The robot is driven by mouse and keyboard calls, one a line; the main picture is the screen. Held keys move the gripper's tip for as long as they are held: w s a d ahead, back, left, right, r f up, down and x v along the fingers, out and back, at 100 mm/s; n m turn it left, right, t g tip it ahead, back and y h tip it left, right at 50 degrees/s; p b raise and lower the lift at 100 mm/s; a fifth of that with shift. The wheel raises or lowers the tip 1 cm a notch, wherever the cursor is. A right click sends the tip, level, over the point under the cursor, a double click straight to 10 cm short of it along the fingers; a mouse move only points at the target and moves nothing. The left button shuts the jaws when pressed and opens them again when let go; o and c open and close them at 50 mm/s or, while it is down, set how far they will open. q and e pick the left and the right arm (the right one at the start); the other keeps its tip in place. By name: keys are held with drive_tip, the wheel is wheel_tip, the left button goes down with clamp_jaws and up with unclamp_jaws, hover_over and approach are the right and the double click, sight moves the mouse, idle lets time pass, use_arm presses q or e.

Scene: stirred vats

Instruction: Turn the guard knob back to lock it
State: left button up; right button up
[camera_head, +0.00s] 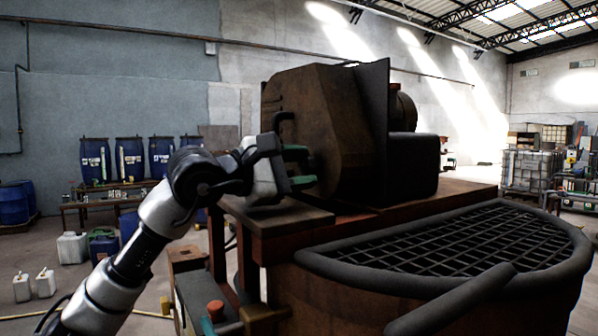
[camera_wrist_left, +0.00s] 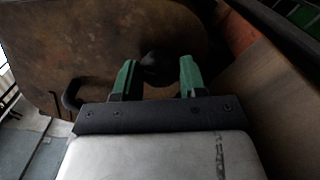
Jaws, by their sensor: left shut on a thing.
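The guard is a large rusty brown housing (camera_head: 322,125) on top of the vat stand; its flat face (camera_wrist_left: 100,45) fills the upper left of the left wrist view. The guard knob (camera_wrist_left: 159,67) is a dark round knob on that face, between the green fingers of my left gripper (camera_wrist_left: 158,78). My left gripper (camera_head: 300,167) is shut on the knob, reaching in from the left in the head view. There the knob is hidden by the gripper, and its turned angle cannot be told. My right gripper is not in view.
A black bent handle (camera_head: 283,121) stands out from the guard just above the gripper; it also shows in the left wrist view (camera_wrist_left: 71,97). The vat's black grate (camera_head: 440,250) lies to the right. Blue drums (camera_head: 95,160) stand far behind at left.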

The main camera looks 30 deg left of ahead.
use_arm(q)
drive_tip(key=shift+m, duration=0.5)
drive_tip(key=o, duration=0.9)
drive_tip(key=shift+o, duration=0.2)
drive_tip(key=shift+s, duration=0.15)
drive_tip(key=shift+s+a+f+b, duration=0.1)
drive_tip(key=shift+s+a+b, duration=0.15)
drive_tip(key=shift+b, duration=0.1)
drive_tip(key=b+v, duration=0.3)
drive_tip(key=v, duration=0.6)
drive_tip(key=shift+s+a, duration=0.25)
drive_tip(key=shift+s, duration=0.15)
